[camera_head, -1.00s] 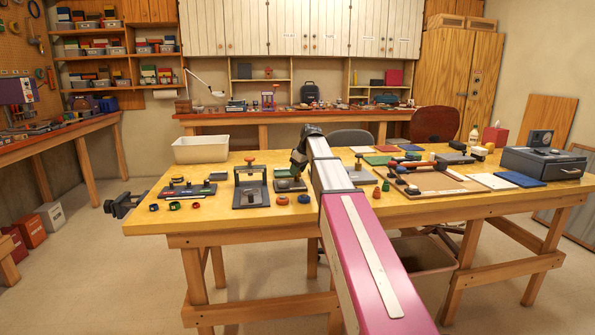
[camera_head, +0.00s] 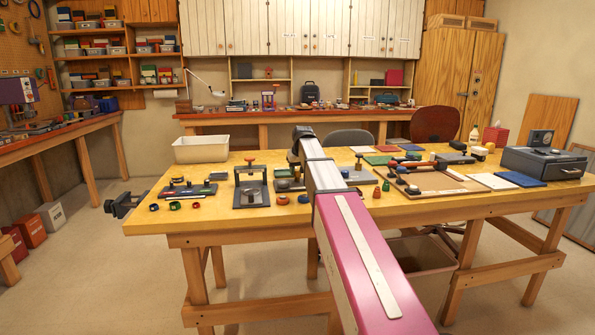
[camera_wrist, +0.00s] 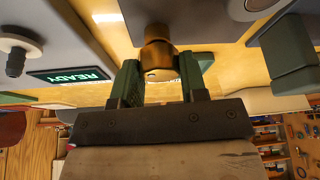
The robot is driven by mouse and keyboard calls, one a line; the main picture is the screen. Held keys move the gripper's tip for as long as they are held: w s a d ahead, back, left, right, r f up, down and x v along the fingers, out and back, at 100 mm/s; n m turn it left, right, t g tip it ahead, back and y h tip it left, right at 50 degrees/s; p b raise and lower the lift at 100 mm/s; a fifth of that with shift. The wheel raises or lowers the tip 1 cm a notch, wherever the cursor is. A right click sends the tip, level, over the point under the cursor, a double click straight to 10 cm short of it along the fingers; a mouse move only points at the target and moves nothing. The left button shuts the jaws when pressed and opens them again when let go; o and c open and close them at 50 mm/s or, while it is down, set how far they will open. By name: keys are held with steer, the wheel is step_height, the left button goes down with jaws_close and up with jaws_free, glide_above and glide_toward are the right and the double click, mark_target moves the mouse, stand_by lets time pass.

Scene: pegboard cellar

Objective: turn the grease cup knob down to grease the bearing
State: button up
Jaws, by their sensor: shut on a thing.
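In the wrist view the brass grease cup (camera_wrist: 157,45), with a rounded knob, stands between the two green fingers of my gripper (camera_wrist: 159,76). The fingers are shut on the knob, one on each side. The cup's far end runs toward the top of the picture, by a yellowish surface. How far the knob is turned cannot be told. In the head view my arm and wrist hide the fingers, and I cannot make out the cup there.
A lit READY sign (camera_wrist: 82,76) shows beside a pale block with a dark knob (camera_wrist: 15,62) in the wrist view. The wooden workbench (camera_head: 225,225) carries several small fixtures and a white bin (camera_head: 201,149). Bare bench lies along its front edge.

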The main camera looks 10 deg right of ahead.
steer(key=m+h, duration=0.1)
steer(key=m, duration=0.2)
steer(key=m+h, duration=0.1)
steer(key=m, duration=0.3)
steer(key=shift+a+g+h, duration=0.1)
steer(key=shift+g+h, duration=0.2)
steer(key=shift+h, duration=0.1)
steer(key=m+h, duration=0.1)
steer(key=m, duration=0.2)
steer(key=m+g+h, duration=0.1)
steer(key=m, duration=0.2)
steer(key=shift+w+a+m+g, duration=0.1)
steer(key=shift+w+m+g, duration=0.05)
steer(key=shift+m+g, duration=0.2)
steer(key=m+g, duration=0.1)
steer(key=m, duration=0.2)
steer(key=m+g, duration=0.1)
steer(key=m, duration=0.3)
steer(key=shift+w+g, duration=0.15)
steer(key=shift+g, duration=0.2)
steer(key=m+g, duration=0.1)
steer(key=m, duration=0.2)
steer(key=m+g, duration=0.1)
steer(key=m, duration=0.2)
steer(key=shift+m, duration=0.25)
steer(key=o, duration=0.9)
